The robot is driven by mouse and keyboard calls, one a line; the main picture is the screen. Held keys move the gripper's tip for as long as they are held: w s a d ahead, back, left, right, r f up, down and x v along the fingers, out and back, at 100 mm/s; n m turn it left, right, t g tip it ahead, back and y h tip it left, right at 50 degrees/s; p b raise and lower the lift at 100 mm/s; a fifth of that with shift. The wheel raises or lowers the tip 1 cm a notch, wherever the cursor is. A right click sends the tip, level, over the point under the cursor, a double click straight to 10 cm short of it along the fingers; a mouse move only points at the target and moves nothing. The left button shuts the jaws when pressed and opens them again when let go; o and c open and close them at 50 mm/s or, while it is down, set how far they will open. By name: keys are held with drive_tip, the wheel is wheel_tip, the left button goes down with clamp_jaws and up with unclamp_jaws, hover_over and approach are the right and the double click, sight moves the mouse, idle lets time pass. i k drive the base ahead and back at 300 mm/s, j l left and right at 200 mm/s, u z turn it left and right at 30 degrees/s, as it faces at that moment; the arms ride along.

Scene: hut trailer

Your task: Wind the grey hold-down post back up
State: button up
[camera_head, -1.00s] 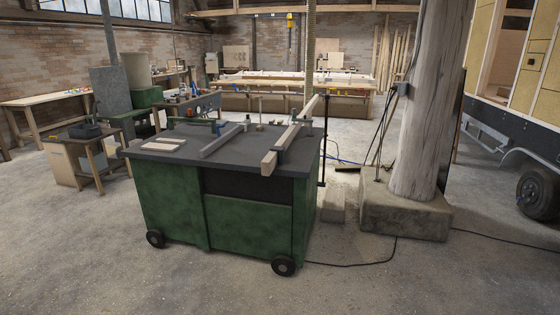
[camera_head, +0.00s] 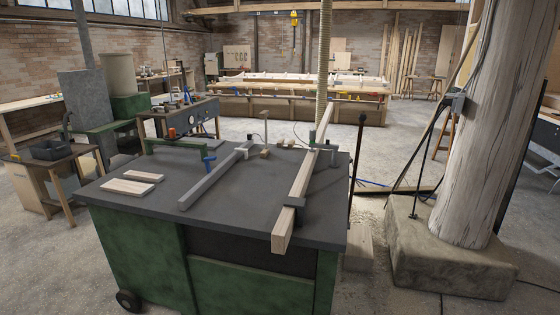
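A thin pale-grey upright post (camera_head: 265,130) with a small flat cap stands near the back edge of the dark grey bench top (camera_head: 225,215), right of the long grey bar. It looks like the hold-down post, though I cannot be sure at this size. A small wooden block (camera_head: 265,153) sits at its foot. A blue knob-like part (camera_head: 209,162) stands left of the grey bar, at the end of a green arm (camera_head: 175,145). My gripper is not in view.
A long wooden beam (camera_head: 300,190) in a dark bracket overhangs the bench front. The grey bar (camera_head: 215,175) and two pale strips (camera_head: 130,187) lie left of it. A timber column on a concrete foot (camera_head: 450,255) stands right. A dark upright rod (camera_head: 357,150) stands beside the bench.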

sight(313, 132)
drive_tip(key=i, duration=1.8)
